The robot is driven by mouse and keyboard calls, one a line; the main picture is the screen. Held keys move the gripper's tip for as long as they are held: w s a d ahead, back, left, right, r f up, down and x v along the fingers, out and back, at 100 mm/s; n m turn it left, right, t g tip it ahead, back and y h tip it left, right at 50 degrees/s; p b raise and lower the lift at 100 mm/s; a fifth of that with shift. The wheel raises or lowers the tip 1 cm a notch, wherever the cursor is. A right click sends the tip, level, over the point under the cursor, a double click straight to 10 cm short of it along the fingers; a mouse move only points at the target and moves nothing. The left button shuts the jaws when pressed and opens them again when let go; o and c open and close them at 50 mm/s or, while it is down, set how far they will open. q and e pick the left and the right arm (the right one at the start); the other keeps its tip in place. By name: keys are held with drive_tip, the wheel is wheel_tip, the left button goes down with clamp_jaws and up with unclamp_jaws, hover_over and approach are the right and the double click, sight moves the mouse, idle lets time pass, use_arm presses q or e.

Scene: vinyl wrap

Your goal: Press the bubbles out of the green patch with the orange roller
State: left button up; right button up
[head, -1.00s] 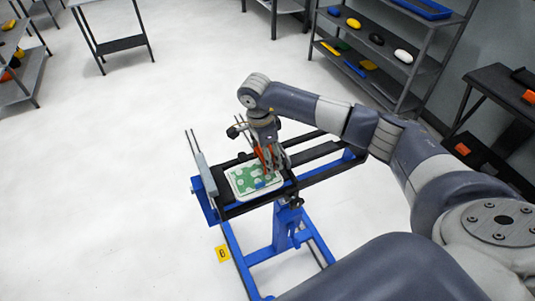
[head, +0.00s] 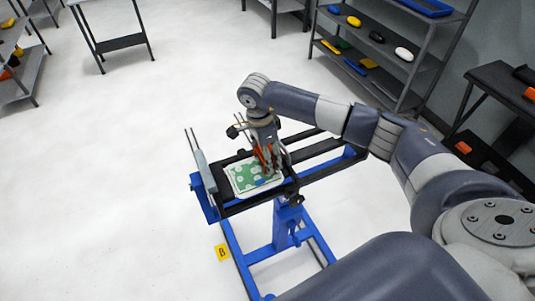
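The green patch (head: 243,182) lies on a white-edged panel on the black bed of a blue-framed stand. Several pale round spots show on the green. My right gripper (head: 268,168) points down over the patch's right part. An orange piece, apparently the orange roller (head: 261,159), shows between its fingers, so it looks shut on it. The roller's lower end is mostly hidden, and I cannot tell whether it touches the patch. A small blue spot shows near the gripper's tip. My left gripper is not in view.
The blue stand (head: 270,252) has dark rails running back to the right and thin upright rods at its left end. A grey shelf (head: 385,68) with colored items stands behind, and a dark table (head: 498,82) at right.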

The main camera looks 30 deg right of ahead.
sight(242, 172)
drive_tip(key=shift+a, duration=1.1)
drive_tip(key=shift+w+a+b, duration=0.1)
drive_tip(key=shift+a+b, duration=0.35)
drive_tip(key=shift+a, duration=0.65)
drive_tip(key=shift+a+b, duration=0.3)
drive_tip(key=shift+a, duration=0.8)
drive_tip(key=shift+a, duration=0.1)
drive_tip(key=shift+w+a+b, duration=0.1)
drive_tip(key=shift+a+b, duration=0.2)
drive_tip(key=shift+a, duration=0.65)
